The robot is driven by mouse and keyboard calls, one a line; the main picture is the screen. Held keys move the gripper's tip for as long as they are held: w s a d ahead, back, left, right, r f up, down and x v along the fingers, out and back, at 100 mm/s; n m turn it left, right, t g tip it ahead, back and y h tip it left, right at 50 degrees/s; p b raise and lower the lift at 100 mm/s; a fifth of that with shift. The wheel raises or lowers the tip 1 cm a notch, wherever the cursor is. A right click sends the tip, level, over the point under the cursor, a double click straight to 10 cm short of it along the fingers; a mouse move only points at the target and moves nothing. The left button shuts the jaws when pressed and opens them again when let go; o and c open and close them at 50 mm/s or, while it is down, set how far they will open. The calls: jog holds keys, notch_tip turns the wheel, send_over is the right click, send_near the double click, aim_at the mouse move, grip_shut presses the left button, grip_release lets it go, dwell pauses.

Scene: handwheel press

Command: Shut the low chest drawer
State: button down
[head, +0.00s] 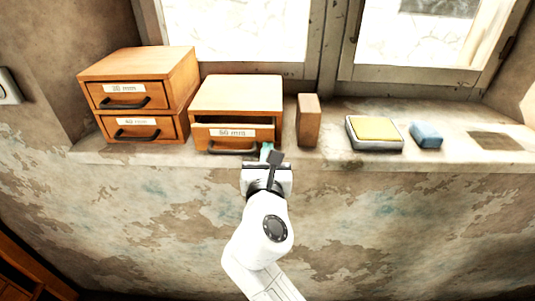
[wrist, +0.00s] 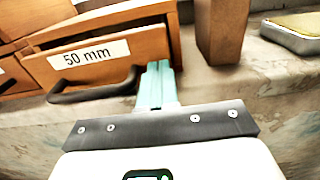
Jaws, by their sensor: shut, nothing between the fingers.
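The low chest (head: 238,92) is a single wooden box on the sill, left of centre. Its drawer (head: 234,142), labelled 50 mm with a dark handle, stands partly out, with a gap behind its front. In the wrist view the drawer front (wrist: 115,64) fills the upper left, and its handle (wrist: 95,93) is in full view. My gripper (head: 267,149) is shut and empty, at the right end of the drawer front. Its teal fingers also show in the wrist view (wrist: 158,72), beside the front's right edge; I cannot tell whether they touch it.
Two stacked wooden drawer boxes (head: 140,75) stand to the left. An upright wooden block (head: 308,122) stands just right of the chest. Further right are a metal tin with a yellow pad (head: 375,131) and a blue block (head: 426,134). The window is behind the sill (head: 340,156).

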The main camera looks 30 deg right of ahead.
jog(key=shift+w, duration=0.1)
jog(key=p+x, duration=0.1)
jog(key=x, duration=0.3)
jog(key=shift+w+d+r, duration=0.1)
jog(key=shift+w+d, duration=0.05)
jog(key=shift+w, duration=0.05)
jog(key=shift+r, duration=0.15)
